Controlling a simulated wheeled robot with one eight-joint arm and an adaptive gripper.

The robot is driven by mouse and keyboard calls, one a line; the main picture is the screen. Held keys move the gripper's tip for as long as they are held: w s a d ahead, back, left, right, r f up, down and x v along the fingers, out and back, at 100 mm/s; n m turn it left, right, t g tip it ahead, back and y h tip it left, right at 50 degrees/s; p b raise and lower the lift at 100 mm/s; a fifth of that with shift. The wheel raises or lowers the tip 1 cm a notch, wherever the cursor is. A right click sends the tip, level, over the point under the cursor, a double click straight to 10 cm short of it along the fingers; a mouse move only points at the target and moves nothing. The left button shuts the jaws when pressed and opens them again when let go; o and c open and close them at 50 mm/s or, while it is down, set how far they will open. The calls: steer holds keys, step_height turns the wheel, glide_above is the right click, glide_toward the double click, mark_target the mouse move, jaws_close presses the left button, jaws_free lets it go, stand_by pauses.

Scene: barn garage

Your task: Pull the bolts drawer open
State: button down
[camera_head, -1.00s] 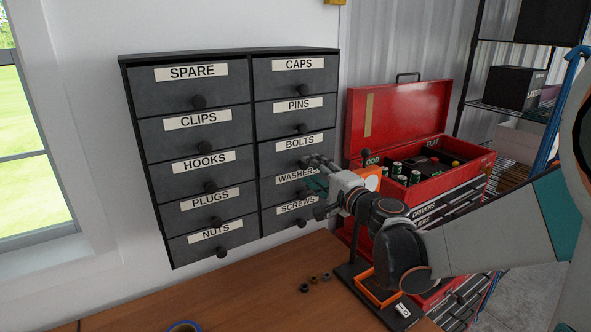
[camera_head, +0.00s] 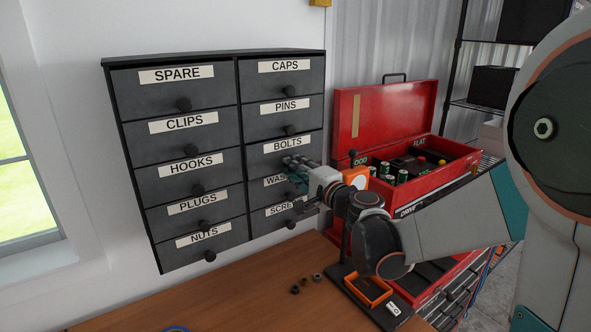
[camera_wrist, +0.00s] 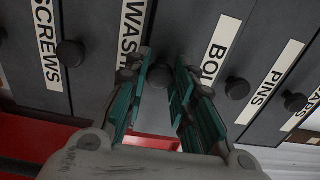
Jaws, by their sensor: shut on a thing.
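The bolts drawer (camera_head: 314,147) is in the right column of a dark wall cabinet, below PINS and above WASHERS. Its label also shows in the wrist view (camera_wrist: 219,50). My gripper (camera_head: 293,168) is at the lower part of this drawer front. In the wrist view my gripper (camera_wrist: 161,88) has its green-padded fingers on both sides of the round dark bolts knob (camera_wrist: 160,75), shut on it. The exact finger contact is hard to see. The drawer front looks about level with its neighbours; no clear gap shows.
The washers knob (camera_wrist: 70,53) and pins knob (camera_wrist: 237,88) are close on either side. An open red toolbox (camera_head: 390,120) stands right of the cabinet, close to my arm. Below is a wooden bench (camera_head: 235,295) with small nuts and an orange tray (camera_head: 368,290).

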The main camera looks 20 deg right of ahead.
steer(key=v, duration=1.1)
steer(key=shift+a, duration=0.1)
steer(key=c, duration=1.4)
jaws_free()
steer(key=shift+w, duration=0.1)
